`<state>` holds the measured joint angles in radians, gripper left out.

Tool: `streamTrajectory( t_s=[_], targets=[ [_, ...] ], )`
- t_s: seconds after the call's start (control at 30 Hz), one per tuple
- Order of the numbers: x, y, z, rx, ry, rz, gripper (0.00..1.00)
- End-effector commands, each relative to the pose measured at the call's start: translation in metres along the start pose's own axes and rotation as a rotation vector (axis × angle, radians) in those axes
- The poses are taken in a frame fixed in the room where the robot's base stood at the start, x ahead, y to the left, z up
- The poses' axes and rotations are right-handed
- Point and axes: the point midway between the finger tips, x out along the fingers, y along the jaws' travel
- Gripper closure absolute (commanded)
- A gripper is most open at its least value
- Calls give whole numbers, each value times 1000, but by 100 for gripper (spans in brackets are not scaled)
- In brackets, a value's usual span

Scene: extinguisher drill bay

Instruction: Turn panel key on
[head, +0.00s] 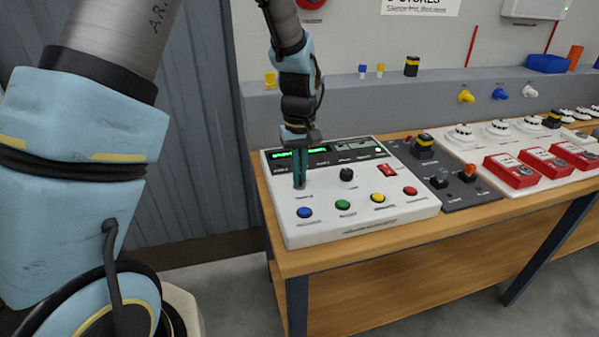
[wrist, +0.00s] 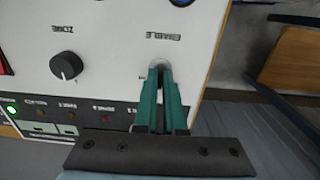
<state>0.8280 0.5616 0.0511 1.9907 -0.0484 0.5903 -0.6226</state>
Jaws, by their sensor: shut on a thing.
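The white control panel (head: 340,215) lies on the wooden bench. My gripper (head: 299,186) points down at the panel's left part, above the blue button. In the wrist view the teal fingers (wrist: 160,72) are closed together at a round silver key switch (wrist: 160,64) beside the "ENABLE" label. The fingers are shut on the panel key, which they mostly hide. I cannot tell the key's angle. A black rotary knob (head: 347,174) stands to the right of the fingers; it also shows in the wrist view (wrist: 66,66).
Blue (head: 305,212), green (head: 342,205), yellow (head: 377,198) and red (head: 410,191) buttons line the panel's front. A red rocker switch (head: 387,170) sits right of the knob. A dark switch box (head: 455,185) and red call points (head: 511,171) stand farther right.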

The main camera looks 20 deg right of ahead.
Motion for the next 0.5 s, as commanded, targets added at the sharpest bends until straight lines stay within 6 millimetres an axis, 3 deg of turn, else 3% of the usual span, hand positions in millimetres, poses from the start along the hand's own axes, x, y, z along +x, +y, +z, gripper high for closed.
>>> streamTrajectory(
  t_s=[0.27,0.5],
  targets=[
    [0,0,0,38,0,0,100],
    [0,0,-1,175,0,1,100]
  ],
)
